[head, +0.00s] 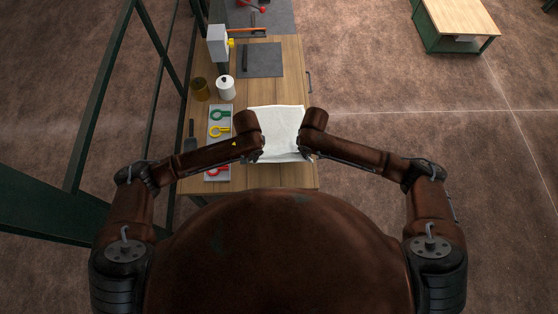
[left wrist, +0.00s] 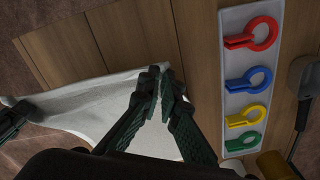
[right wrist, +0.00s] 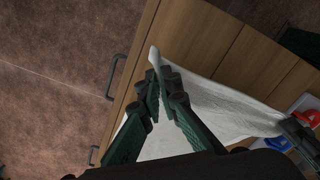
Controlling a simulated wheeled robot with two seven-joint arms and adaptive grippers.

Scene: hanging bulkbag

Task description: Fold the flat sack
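The flat sack (head: 281,122) is a white cloth lying on the wooden table in front of me. My left gripper (left wrist: 160,72) is shut on the sack's near left corner, with a bit of white showing at the fingertips. My right gripper (right wrist: 163,68) is shut on the near right corner, and a small flap of cloth sticks out past its fingertips. The sack's near edge runs between the two grippers in the left wrist view (left wrist: 85,92) and the right wrist view (right wrist: 225,98). My arms hide parts of the sack's sides in the head view.
A pale tray (left wrist: 237,98) with red, blue, yellow and green ring-shaped clips lies left of the sack. A white canister (head: 225,88), a brass-coloured cup (head: 201,89) and a dark mat (head: 260,60) are farther back. Bare wooden table (head: 265,176) shows on the near side.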

